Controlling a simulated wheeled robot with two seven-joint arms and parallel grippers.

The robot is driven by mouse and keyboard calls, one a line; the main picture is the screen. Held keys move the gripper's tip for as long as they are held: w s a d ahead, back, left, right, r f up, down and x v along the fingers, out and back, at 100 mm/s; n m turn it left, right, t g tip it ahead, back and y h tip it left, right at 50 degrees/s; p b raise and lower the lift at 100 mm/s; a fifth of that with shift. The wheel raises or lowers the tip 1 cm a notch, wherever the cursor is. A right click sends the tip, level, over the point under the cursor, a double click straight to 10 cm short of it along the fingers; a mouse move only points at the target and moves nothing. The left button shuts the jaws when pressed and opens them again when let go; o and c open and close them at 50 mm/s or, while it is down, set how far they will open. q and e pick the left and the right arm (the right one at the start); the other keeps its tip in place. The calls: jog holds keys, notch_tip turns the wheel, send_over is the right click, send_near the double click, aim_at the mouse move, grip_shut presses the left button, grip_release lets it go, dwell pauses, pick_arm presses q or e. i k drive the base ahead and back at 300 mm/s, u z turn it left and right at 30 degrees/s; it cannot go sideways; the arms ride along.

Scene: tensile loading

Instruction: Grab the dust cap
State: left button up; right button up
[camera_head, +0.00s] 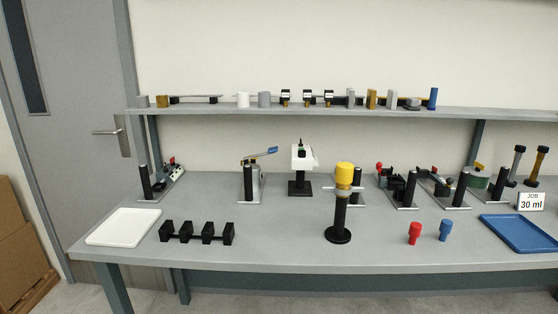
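A yellow cap (345,173), which looks like the dust cap, sits upright on top of a brass-coloured fitting (343,189). The fitting is held on a black post with a round base (339,234) at the middle of the bench. A small red plug-like piece (415,232) and a blue one (446,230) stand on the bench to the right of the post. Neither of my grippers shows in the head view.
A white tray (105,237) and a black slotted rack (170,236) lie at the left of the grey bench (285,250). A blue tray (528,243) and a "JOB 30 ml" card (531,201) are at the right. Several fixtures line the back under a shelf (220,109). The front middle is clear.

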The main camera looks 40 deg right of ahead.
aim_at(344, 174)
jog(key=z, duration=0.25)
jog(key=i, duration=1.05)
jog(key=z, duration=0.75)
